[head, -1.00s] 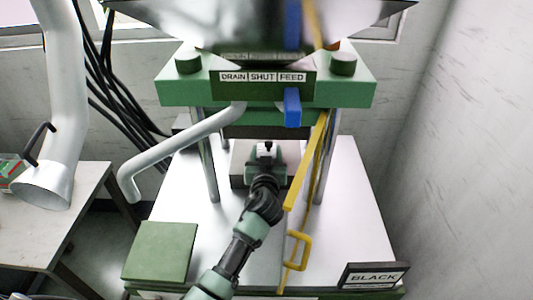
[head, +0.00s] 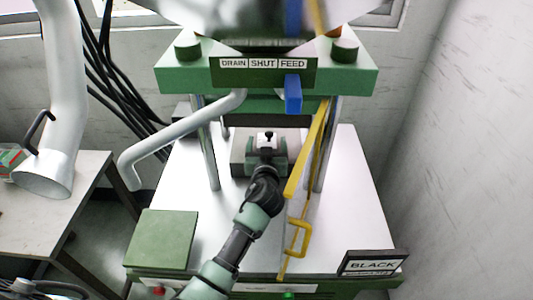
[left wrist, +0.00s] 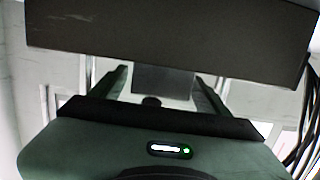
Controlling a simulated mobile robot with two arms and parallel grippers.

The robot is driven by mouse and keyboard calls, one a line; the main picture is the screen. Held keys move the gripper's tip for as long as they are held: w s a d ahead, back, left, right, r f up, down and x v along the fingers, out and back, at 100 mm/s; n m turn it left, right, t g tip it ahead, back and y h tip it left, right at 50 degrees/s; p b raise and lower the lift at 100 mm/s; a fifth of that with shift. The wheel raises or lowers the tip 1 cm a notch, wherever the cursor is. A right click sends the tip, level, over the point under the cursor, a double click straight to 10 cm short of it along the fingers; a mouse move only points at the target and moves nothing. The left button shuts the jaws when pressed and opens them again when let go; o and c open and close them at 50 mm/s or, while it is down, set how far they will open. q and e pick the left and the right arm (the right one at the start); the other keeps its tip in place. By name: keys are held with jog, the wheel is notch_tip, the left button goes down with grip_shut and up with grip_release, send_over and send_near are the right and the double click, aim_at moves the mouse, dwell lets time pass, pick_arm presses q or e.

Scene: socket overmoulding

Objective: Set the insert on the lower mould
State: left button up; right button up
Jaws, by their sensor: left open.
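The lower mould (head: 240,158) is a grey block on the white press table, between the press posts. My left gripper (head: 267,144) is over it, with its jaws open. A small dark piece with a black knob (head: 268,135), which looks like the insert, shows between the fingers on the mould. I cannot tell exactly how it is seated. In the left wrist view the two fingers (left wrist: 162,92) are spread apart, with a small black rounded thing (left wrist: 151,101) between them. My right gripper is not in view.
The green press head (head: 180,78) with a DRAIN SHUT FEED plate and blue lever (head: 293,94) hangs above. A yellow bar (head: 306,150) is close right of my arm, a grey pipe (head: 180,135) left. A green pad (head: 163,239) and BLACK sign (head: 374,264) stand in front.

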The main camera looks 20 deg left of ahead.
pick_arm(q)
jog(key=b+v, duration=0.1)
jog(key=v, duration=1)
jog(key=shift+s, duration=0.2)
